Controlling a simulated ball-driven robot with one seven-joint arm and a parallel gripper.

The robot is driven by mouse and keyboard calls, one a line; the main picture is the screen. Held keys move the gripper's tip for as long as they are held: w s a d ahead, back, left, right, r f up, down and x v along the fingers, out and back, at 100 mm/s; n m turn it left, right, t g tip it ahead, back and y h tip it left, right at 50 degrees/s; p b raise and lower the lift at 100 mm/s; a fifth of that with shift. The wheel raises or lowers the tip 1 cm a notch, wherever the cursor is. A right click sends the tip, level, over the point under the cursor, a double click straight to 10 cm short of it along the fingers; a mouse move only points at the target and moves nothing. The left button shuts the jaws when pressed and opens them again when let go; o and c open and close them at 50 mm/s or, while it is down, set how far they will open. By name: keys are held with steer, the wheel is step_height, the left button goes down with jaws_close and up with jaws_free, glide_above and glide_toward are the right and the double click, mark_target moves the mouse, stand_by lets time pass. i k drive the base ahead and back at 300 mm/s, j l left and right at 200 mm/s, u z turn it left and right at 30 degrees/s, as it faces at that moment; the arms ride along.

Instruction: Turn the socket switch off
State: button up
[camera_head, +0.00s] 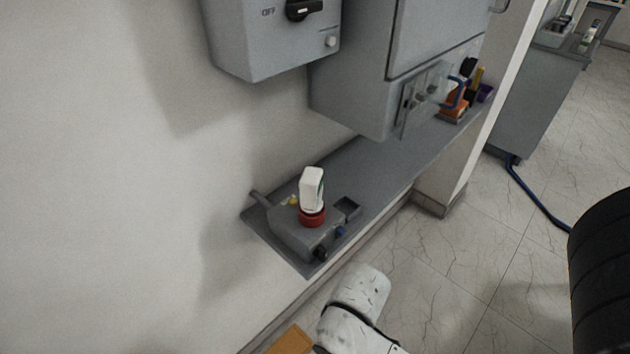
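A grey wall box (270,45) at the top of the head view carries a black rotary knob (304,9) beside the printed word OFF. The top of the knob is cut off by the picture edge, so its setting cannot be told. A small pale button (330,41) sits at the box's lower right. A grey device (290,232) lies on the shelf below, with a white upright block (312,188) on its red ring (312,216). I cannot tell which of these is the socket switch. A white part of my arm shows at the bottom; my gripper is not in view.
A larger grey cabinet (360,85) hangs right of the box, above the narrow grey shelf (375,165). Small orange and coloured items (454,106) stand at the shelf's far end. A blue cable (535,195) lies on the open tiled floor.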

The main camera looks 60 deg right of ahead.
mark_target(320, 251)
steer(key=k+l+u, duration=0.1)
steer(key=l, duration=0.3)
steer(key=k+l+u, duration=0.1)
steer(key=l, duration=0.35)
steer(key=k+l+u, duration=0.1)
steer(key=l, duration=0.3)
steer(key=k+l, duration=0.15)
steer(key=l, duration=0.25)
steer(key=k+l+u, duration=0.15)
steer(key=l, duration=0.25)
